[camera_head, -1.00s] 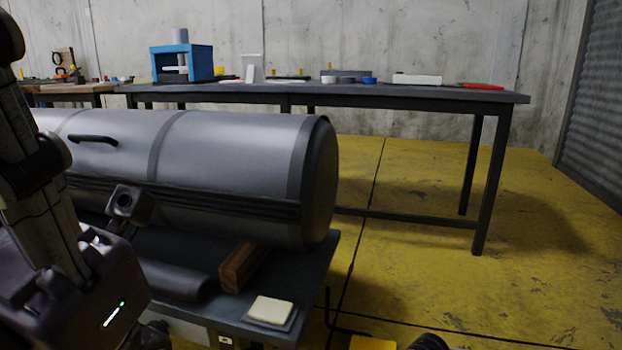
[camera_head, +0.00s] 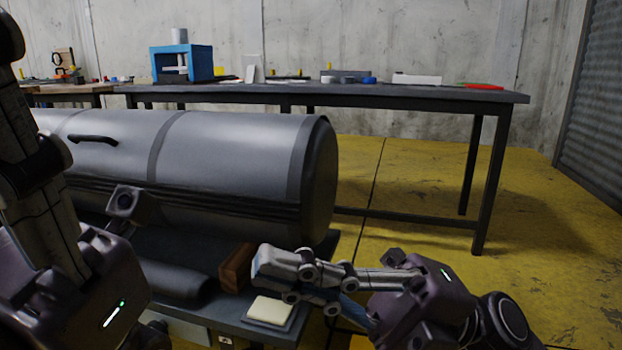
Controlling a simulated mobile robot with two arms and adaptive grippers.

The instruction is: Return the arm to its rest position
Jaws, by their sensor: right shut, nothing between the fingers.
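My right gripper (camera_head: 258,268) has come in from the lower right. It points left, with its fingers together and nothing between them. Its fingertips are in front of the right end of the workbench (camera_head: 225,318), close to a brown wooden block (camera_head: 236,268) and above a pale square pad (camera_head: 270,310); I cannot tell whether it touches the block. My left arm (camera_head: 60,250) stands along the left edge of the view.
A large grey cylinder (camera_head: 220,165) with a black handle lies on the near bench. Behind it a long dark table (camera_head: 420,97) holds a blue machine (camera_head: 180,63) and several small items. The yellow floor (camera_head: 540,240) at the right is clear.

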